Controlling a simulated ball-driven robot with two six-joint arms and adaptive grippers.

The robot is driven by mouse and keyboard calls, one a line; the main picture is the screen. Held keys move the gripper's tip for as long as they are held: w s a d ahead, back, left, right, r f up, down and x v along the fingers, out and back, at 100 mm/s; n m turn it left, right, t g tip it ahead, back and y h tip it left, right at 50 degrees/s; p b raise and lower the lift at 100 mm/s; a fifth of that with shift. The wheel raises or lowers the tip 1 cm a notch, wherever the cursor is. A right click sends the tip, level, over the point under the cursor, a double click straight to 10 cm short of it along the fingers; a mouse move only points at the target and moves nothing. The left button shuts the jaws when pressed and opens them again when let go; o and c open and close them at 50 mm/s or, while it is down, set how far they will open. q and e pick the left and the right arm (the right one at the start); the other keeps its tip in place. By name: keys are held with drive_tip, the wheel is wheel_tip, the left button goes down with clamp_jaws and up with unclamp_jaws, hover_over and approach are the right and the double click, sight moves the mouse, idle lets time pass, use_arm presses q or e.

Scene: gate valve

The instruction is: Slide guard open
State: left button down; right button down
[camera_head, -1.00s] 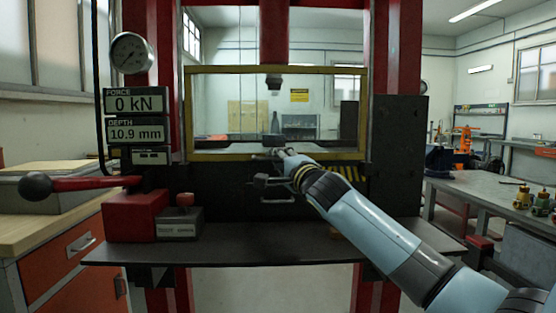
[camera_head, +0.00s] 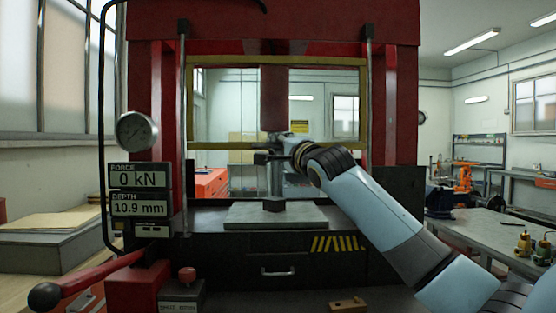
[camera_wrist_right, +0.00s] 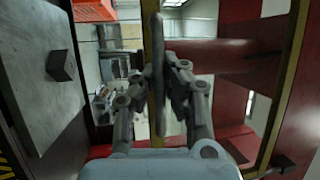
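The guard (camera_head: 222,146) is a clear panel in a yellow frame on the front of the red press. Its lower bar is raised well above the grey press plate (camera_head: 290,217), leaving an open gap beneath. My right gripper (camera_head: 272,157) is at the middle of this lower bar. In the right wrist view, my right gripper (camera_wrist_right: 168,88) has its fingers around a long grey bar (camera_wrist_right: 157,60), which looks like the guard's handle. The yellow frame (camera_wrist_right: 291,75) shows at the right there. The fingers partly hide the grip. My left gripper is out of view.
A dark block (camera_head: 273,204) sits on the press plate under the red ram (camera_head: 274,95). A red lever (camera_head: 95,283) and a gauge with displays (camera_head: 138,180) are at left. A workbench (camera_head: 480,235) stands at right.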

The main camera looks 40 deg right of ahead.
drive_tip(key=shift+r+p, duration=0.35)
drive_tip(key=shift+r, duration=0.75)
drive_tip(key=c, duration=1.4)
unclamp_jaws()
drive_tip(key=shift+s, duration=0.1)
drive_tip(key=shift+s+f, duration=0.1)
drive_tip(key=v, duration=1.1)
drive_tip(key=shift+s, duration=0.35)
